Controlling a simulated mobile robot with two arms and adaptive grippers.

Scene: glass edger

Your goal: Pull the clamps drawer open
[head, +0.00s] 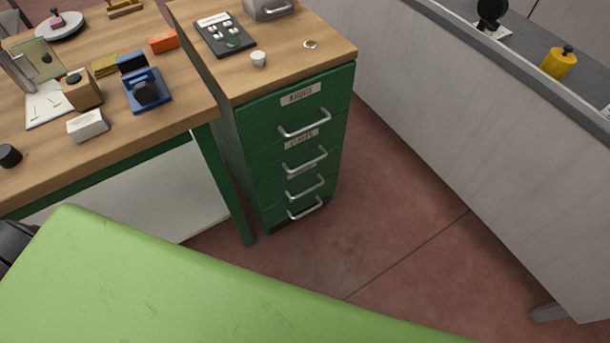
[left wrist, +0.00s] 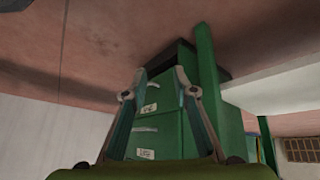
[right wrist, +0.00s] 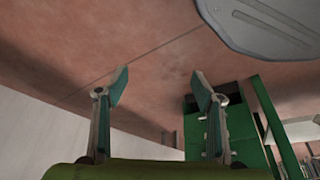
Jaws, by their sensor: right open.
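A green drawer cabinet (head: 241,150) stands beside the bench, with several drawers, all looking shut. Its top drawer (head: 262,120) has a label reading like KNOBS. The second drawer, apparently the clamps drawer (head: 268,152), has a blurred label and a silver bar handle (head: 305,162). My left gripper (left wrist: 160,74) is open with a narrow gap. The cabinet (left wrist: 168,125) lies beyond its fingers, apart from them. My right gripper (right wrist: 158,80) is wide open and empty. The cabinet (right wrist: 196,128) shows behind its right finger. Neither gripper shows in the head view.
A wooden workbench (head: 185,115) with small tools stands left of the cabinet. A grey machine side (head: 450,110) runs along the right. Red floor (head: 385,215) is clear between.

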